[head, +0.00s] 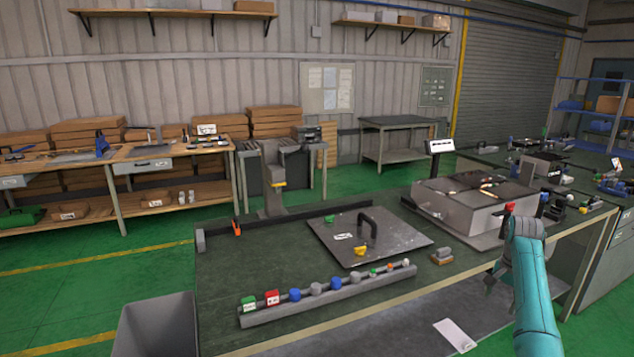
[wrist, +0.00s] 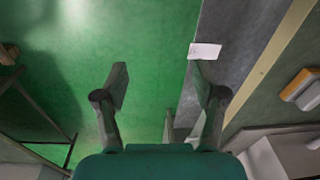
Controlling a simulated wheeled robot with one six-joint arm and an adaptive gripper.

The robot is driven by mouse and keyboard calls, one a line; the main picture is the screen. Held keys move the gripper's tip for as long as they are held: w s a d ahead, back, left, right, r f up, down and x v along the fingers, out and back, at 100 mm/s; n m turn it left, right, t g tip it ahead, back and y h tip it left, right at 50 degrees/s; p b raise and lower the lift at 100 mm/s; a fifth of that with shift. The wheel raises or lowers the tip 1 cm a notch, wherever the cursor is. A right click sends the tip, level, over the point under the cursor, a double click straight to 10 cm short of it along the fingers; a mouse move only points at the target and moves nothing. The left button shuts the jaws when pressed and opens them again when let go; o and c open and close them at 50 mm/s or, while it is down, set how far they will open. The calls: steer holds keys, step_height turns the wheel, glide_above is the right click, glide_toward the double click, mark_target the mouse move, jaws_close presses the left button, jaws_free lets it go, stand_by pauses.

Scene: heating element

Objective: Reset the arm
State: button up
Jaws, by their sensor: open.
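My teal arm (head: 532,290) stands at the right of the head view, in front of the workbench's near edge. My gripper (wrist: 161,82) shows in the wrist view with its two dark fingers spread apart and nothing between them. In the head view it is small and partly hidden by the arm's end. Below the fingers in the wrist view are green floor and a grey surface with a white card (wrist: 205,50), which also shows in the head view (head: 455,335).
The workbench (head: 230,265) carries a rail (head: 335,297) of coloured parts, a plate with a black handle (head: 367,228) and a grey box unit (head: 470,207). A small block (head: 442,257) lies near the arm. A grey bin (head: 157,325) stands front left. Green floor is open at left.

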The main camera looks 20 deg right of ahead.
steer(key=a+f+n+t+h, duration=0.1)
steer(key=a+f+n, duration=0.1)
steer(key=a+f, duration=0.75)
steer(key=a+f+n+t, duration=0.2)
steer(key=a+f, duration=0.4)
steer(key=f, duration=0.7)
steer(key=s+a+f+n+t+h, duration=0.1)
steer(key=s+a+f+n+t, duration=0.1)
steer(key=s+a+f, duration=0.45)
steer(key=s+a+f+n+t, duration=0.1)
steer(key=s+a+f, duration=0.3)
steer(key=s+a, duration=0.5)
steer(key=s+a+r+n+t, duration=0.2)
steer(key=s+a+r, duration=0.1)
steer(key=s+a, duration=0.45)
steer(key=s+a+r+n+t, duration=0.2)
steer(key=s+a+r, duration=0.1)
steer(key=s+a, duration=0.5)
steer(key=s+a+r+n+t+y, duration=0.1)
steer(key=s+a+r+n+t, duration=0.1)
steer(key=s+r, duration=0.6)
steer(key=s+a+r+n+t+y, duration=0.1)
steer(key=s+a+r+n+t, duration=0.1)
steer(key=s+r, duration=0.6)
step_height(320, 180, up, 7)
steer(key=shift+s+a+f+n+y, duration=0.2)
steer(key=shift+s+a+n+y, duration=0.1)
steer(key=shift+n, duration=0.1)
